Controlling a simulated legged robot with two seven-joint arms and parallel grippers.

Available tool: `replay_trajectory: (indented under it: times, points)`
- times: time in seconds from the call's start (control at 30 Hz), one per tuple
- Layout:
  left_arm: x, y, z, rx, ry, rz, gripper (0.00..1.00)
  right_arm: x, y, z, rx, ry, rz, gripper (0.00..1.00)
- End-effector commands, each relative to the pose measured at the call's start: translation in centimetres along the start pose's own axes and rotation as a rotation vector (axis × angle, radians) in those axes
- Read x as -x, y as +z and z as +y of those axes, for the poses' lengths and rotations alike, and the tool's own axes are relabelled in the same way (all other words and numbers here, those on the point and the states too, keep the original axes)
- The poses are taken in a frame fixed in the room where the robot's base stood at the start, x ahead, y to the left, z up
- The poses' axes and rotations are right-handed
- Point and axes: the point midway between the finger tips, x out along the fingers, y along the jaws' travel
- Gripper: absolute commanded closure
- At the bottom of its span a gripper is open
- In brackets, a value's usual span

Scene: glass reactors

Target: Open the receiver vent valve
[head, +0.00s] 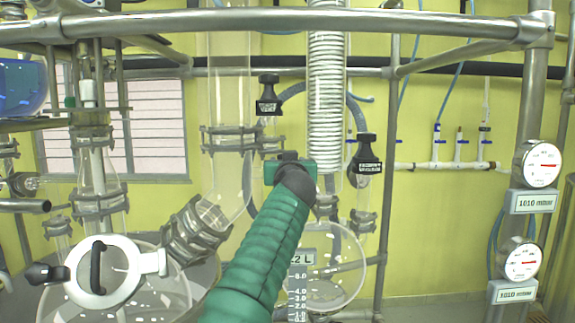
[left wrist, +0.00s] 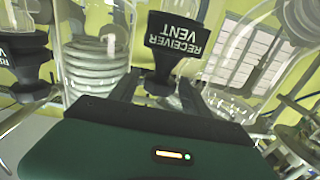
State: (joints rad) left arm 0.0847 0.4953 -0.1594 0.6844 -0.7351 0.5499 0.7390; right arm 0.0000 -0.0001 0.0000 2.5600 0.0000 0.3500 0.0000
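The receiver vent valve has a black knob and a black tag (left wrist: 178,42), whose lettering reads upside down in the left wrist view. Its place beside the coil and window matches the black valve (head: 268,104) left of the coil in the head view, where its tag is too small to read surely. My left gripper (left wrist: 156,88) has its dark fingers apart, with the knob beyond or between them; contact cannot be told. In the head view my green left arm reaches up the middle, its gripper (head: 290,168) below that valve in the picture, fingers hidden. My right gripper is not seen.
A second black-tagged valve (head: 367,158) hangs right of the glass coil condenser (head: 326,75); it also shows in the left wrist view (left wrist: 22,52). Glass tubes, clamps and a metal rail (head: 280,20) crowd the arm. Two gauges (head: 541,164) stand at the right.

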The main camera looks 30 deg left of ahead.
Motion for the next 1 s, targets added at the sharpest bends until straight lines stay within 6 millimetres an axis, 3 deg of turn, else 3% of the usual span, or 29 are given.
replay_trajectory:
  times: [0.33, 0.47, 0.57, 0.8, 1.0]
  points:
    - [0.1, -0.1, -0.1, 0.000, 0.000, 0.003, 0.33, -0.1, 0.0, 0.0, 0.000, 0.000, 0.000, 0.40]
    - [1.1, 0.2, -0.1, 0.000, 0.000, 0.004, 0.33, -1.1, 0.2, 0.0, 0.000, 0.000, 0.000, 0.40]
    - [3.1, 0.6, -0.1, 0.001, 0.002, 0.005, 0.33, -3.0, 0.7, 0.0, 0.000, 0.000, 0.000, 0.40]
    - [10.3, 0.7, 0.1, 0.003, 0.006, 0.005, 0.33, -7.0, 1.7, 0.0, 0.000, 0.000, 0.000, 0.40]
    - [14.9, 0.5, 0.1, 0.000, 0.004, 0.002, 0.33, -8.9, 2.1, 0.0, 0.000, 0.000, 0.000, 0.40]
